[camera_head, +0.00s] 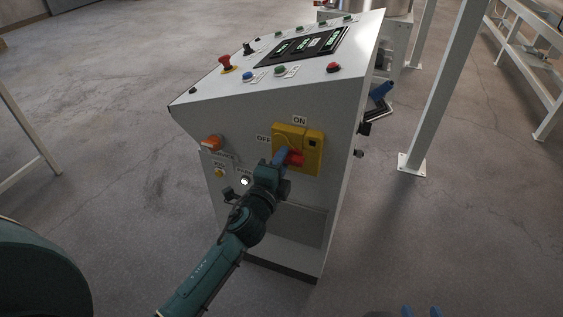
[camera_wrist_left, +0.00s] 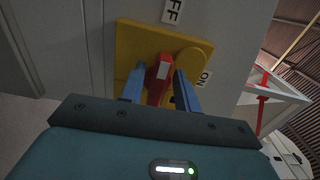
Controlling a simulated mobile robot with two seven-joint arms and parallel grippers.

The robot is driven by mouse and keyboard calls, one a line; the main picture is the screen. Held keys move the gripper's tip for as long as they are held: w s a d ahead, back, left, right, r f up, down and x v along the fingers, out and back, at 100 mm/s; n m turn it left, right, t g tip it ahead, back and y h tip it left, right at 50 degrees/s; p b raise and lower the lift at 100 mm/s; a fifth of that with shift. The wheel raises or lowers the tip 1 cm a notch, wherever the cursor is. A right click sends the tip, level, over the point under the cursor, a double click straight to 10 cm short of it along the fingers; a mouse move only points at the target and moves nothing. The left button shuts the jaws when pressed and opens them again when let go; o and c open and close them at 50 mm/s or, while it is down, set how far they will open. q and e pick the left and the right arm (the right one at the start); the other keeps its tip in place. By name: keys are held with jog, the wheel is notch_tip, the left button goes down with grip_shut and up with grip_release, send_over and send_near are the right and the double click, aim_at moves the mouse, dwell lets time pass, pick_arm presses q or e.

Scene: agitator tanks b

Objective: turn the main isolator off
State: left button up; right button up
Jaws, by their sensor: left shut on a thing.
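The main isolator is a yellow plate (camera_head: 313,152) with a red handle (camera_head: 296,159) on the side of the grey console. The ON label (camera_head: 299,120) is above the plate and the OFF label (camera_head: 263,139) is to its left. My left gripper (camera_head: 284,157) is at the handle. In the left wrist view its blue fingers (camera_wrist_left: 158,92) stand either side of the red handle (camera_wrist_left: 160,82), shut on it. A white mark shows on the handle's upper end there, towards the OFF label (camera_wrist_left: 173,10). Its exact angle is partly hidden. My right gripper's blue fingertips (camera_head: 421,312) show apart at the bottom edge.
The console (camera_head: 205,125) carries a red emergency button (camera_head: 226,63), several coloured buttons and a dark display (camera_head: 303,46) on top. An orange knob (camera_head: 211,142) sits left of the isolator. A white post (camera_head: 440,85) stands to the right.

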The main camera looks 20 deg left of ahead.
pick_arm(q)
jog(key=shift+d+f, duration=0.1)
jog(key=o, duration=0.6)
jog(key=shift+o, duration=0.2)
jog(key=shift+s, duration=0.1)
jog(key=s, duration=1.3)
jog(key=shift+a+b, duration=0.25)
jog(key=shift+b, duration=0.05)
pick_arm(e)
jog(key=shift+s+d+r, duration=0.1)
jog(key=shift+d+r, duration=0.05)
jog(key=shift+r, duration=0.05)
jog(key=shift+f, duration=0.1)
